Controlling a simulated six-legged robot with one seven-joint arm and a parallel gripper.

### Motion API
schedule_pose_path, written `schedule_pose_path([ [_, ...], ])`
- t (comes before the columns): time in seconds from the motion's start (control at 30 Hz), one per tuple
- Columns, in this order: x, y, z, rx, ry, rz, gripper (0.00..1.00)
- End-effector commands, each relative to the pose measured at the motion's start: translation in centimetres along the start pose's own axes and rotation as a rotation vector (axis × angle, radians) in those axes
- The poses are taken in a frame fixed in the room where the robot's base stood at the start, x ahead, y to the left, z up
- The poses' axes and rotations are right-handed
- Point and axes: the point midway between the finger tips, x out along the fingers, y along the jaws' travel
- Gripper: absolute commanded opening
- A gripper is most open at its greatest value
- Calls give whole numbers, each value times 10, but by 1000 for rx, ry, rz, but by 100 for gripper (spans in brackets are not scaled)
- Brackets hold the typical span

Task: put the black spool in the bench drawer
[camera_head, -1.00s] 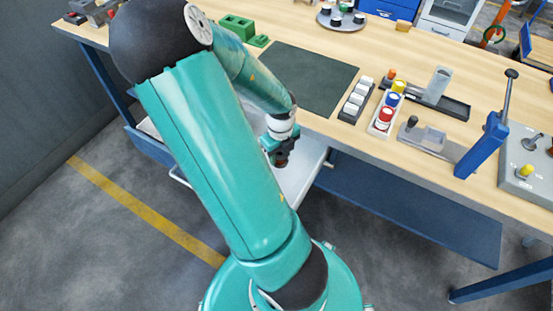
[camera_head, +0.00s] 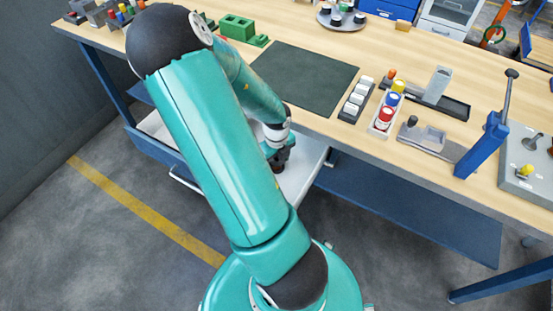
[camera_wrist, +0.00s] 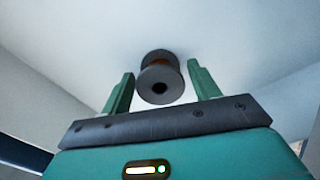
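The black spool (camera_wrist: 160,84), with copper-brown winding (camera_wrist: 158,61) between its dark flanges, is between my gripper's two green fingers in the wrist view. My gripper (camera_wrist: 160,69) is open, with a narrow gap showing on each side of the spool. In the head view the spool (camera_head: 278,166) is a small dark shape just below my gripper (camera_head: 280,154), inside the pulled-out white bench drawer (camera_head: 303,172). The drawer's pale floor fills the background of the wrist view. The spool's far flange appears at this floor, though the exact contact is hard to see.
The wooden bench top (camera_head: 400,58) lies above the drawer, with a dark green mat (camera_head: 305,78) near its front edge. My arm hides the drawer's middle.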

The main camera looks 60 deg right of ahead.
Motion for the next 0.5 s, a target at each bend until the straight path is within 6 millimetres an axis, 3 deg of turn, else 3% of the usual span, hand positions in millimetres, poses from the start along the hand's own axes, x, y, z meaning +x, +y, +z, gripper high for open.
schedule_pose_path([
  [0.33,-3,0,0,0,-1,1,62],
  [0.5,-24,0,2,-2,-4,-1,62],
])
